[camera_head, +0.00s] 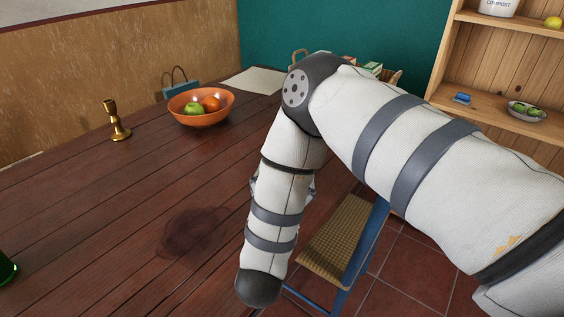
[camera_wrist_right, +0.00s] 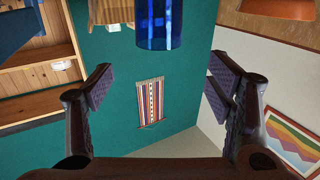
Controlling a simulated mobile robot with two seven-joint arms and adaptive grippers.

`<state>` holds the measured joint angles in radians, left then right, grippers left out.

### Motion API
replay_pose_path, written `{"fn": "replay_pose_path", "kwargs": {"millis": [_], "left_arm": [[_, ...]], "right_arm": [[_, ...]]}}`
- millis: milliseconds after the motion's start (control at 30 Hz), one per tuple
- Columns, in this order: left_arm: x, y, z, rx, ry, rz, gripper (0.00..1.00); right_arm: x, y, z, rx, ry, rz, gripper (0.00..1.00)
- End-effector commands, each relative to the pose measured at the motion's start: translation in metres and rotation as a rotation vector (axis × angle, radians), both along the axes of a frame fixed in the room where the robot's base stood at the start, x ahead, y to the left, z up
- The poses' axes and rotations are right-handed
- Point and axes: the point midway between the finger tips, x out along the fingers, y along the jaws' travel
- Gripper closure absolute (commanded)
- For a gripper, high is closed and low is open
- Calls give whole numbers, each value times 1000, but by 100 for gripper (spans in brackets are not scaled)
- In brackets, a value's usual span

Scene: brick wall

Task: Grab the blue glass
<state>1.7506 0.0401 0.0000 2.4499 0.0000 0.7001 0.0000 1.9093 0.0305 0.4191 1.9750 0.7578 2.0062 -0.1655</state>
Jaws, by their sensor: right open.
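The blue glass (camera_wrist_right: 160,22) shows at the top middle of the right wrist view, cut off by the frame edge. It is see-through deep blue and lies beyond my fingertips, roughly centred between them. My right gripper (camera_wrist_right: 160,88) is open, with one dark finger on each side and nothing between them. In the head view my right arm reaches in from the right and bends down over the table; the right gripper and the blue glass cannot be made out there. My left gripper is in neither view.
The wooden table (camera_head: 90,215) holds an orange fruit bowl (camera_head: 201,119), a brass candlestick (camera_head: 115,121) and a green glass object (camera_head: 6,268) at the left edge. A woven-seat chair (camera_head: 338,238) stands at the table's right side. Wooden shelves (camera_head: 490,97) stand at right.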

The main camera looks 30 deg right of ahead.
Motion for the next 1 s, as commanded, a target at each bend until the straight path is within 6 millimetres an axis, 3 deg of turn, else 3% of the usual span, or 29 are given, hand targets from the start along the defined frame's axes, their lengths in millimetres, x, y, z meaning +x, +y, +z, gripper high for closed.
{"fn": "replay_pose_path", "kwargs": {"millis": [33,200,533,833,867,1000], "left_arm": [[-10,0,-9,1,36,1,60],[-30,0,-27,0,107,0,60],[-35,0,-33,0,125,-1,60],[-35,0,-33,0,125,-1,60],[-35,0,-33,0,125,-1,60],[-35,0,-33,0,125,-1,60]], "right_arm": [[7,-9,-11,3,14,-9,26],[35,-33,-16,4,22,-8,26],[79,-64,-7,0,4,-4,26],[88,-71,-6,0,4,0,26],[88,-71,-6,0,4,0,28],[88,-70,-6,0,5,0,60]]}}
